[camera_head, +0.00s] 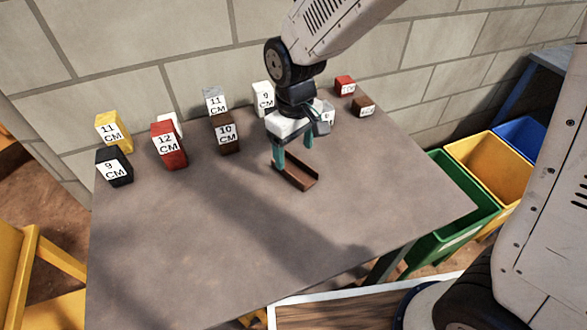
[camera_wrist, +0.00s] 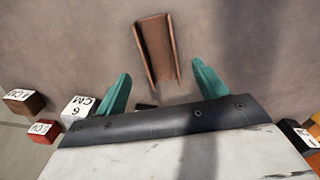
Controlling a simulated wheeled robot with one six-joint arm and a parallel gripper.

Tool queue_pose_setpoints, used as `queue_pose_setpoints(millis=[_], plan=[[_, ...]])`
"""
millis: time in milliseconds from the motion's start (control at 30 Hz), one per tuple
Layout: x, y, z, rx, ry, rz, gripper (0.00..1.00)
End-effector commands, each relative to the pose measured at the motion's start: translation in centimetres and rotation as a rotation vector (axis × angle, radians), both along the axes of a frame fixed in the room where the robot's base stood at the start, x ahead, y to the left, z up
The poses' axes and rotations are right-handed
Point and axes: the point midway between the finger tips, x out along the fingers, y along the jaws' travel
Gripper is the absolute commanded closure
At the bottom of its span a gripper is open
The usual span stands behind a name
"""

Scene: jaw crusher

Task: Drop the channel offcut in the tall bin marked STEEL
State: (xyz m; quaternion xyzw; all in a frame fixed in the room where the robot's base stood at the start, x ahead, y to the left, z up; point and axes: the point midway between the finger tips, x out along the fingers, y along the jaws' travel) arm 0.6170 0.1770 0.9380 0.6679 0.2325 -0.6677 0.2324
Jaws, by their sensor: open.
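The channel offcut (camera_head: 298,176) is a short rust-brown U-shaped piece lying on the grey table, its open side up. My gripper (camera_head: 293,160) is over the table just above the offcut, pointing down, with its teal fingers apart. In the wrist view the offcut (camera_wrist: 157,48) lies ahead of and between the open fingertips (camera_wrist: 160,78), and nothing is held. Tall bins stand on the floor right of the table: green (camera_head: 455,205), yellow (camera_head: 490,165) and blue (camera_head: 522,135). I cannot read a STEEL mark on any of them.
Several blocks with centimetre labels stand along the table's back, including a red block (camera_head: 168,145), a yellow block (camera_head: 113,131) and a black block (camera_head: 114,167). A block wall (camera_head: 150,50) rises behind. The table's front and right are clear.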

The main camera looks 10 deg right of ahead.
Motion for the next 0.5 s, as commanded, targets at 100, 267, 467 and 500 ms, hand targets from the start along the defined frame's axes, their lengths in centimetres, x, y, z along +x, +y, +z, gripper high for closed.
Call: queue_pose_setpoints(millis=[100,267,467,500], plan=[[0.0,0.0,-1.9,-0.002,0.005,0.0,0.29],[0.0,0.0,-4.1,-0.002,0.004,0.001,0.29],[0.0,0.2,-4.7,0.0,0.0,0.002,0.29],[0.0,0.2,-4.7,0.0,0.0,0.002,0.29]])
